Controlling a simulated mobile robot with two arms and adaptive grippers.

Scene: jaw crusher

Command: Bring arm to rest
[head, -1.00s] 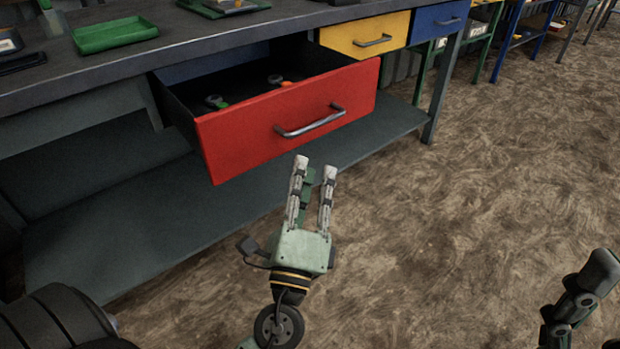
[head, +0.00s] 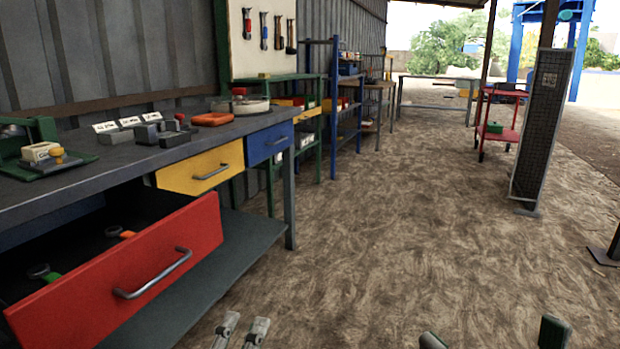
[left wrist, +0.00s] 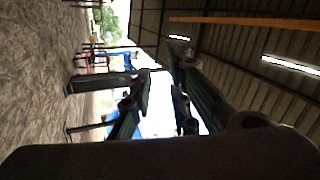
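My left gripper (head: 242,330) shows only its two light fingertips at the bottom edge of the head view. They are apart with nothing between them. In the left wrist view its dark fingers (left wrist: 160,95) also stand apart and empty. My right gripper (head: 494,337) shows as two dark tips, wide apart, at the bottom right edge of the head view; the rest is out of view. The red drawer (head: 135,270) of the workbench stands pulled out, left of my left gripper. Tools with green and orange parts lie inside it. No contact between gripper and drawer shows.
The workbench (head: 120,168) carries small boxes and an orange item. Its yellow drawer (head: 202,168) and blue drawer (head: 268,143) are shut. A tool board (head: 263,50) and shelves stand beyond. A tall mesh panel (head: 540,130) and red cart (head: 498,128) stand right. The middle floor is clear.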

